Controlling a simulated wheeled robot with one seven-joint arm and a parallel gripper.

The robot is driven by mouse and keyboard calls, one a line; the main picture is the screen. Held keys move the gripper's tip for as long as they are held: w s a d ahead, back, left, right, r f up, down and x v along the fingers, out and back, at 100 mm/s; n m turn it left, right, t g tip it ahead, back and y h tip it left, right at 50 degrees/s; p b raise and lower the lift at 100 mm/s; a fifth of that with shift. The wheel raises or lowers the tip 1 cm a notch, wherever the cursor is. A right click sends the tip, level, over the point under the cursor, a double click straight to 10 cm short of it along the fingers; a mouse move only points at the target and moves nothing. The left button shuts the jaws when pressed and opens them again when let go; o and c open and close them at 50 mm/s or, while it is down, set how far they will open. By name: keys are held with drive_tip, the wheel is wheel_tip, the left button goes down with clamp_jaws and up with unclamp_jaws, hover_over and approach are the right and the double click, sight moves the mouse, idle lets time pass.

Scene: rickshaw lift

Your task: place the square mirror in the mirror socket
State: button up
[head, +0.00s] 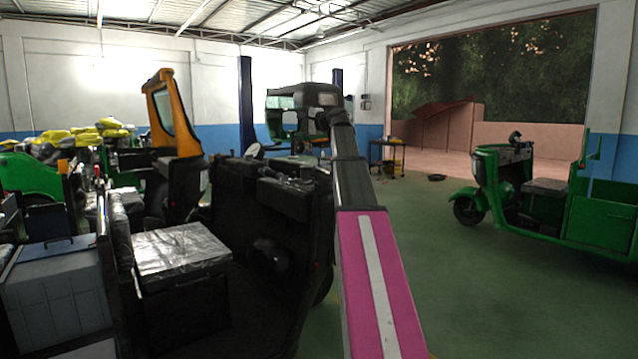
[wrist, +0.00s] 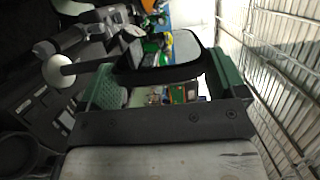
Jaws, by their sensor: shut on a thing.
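In the wrist view, my gripper (wrist: 163,72) has one green-sided finger on each side of a mirror (wrist: 178,50) with a dark rim and rounded corners. The gripper is shut on this mirror, whose glass reflects yellow and green shapes. A white ball (wrist: 58,71) on a short stalk shows at the mirror's left; I cannot tell whether it belongs to the mirror. In the head view, my dark gripper (head: 322,121) is at the far end of my arm, small, and the mirror cannot be made out there. I cannot pick out the mirror socket in either view.
A black open vehicle body (head: 285,215) stands close, left of my arm, with a silver-topped box (head: 180,248) in it. An orange windscreen frame (head: 172,112) rises behind. A green three-wheeler (head: 540,195) stands at the right. Green floor (head: 430,255) lies free between.

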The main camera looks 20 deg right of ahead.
drive_tip(key=s+d+f, duration=0.3)
drive_tip(key=d+f, duration=0.7)
drive_tip(key=d, duration=0.1)
drive_tip(key=shift+s+f, duration=0.3)
drive_tip(key=shift+f, duration=0.15)
drive_tip(key=o, duration=1.1)
drive_tip(key=v, duration=1.2)
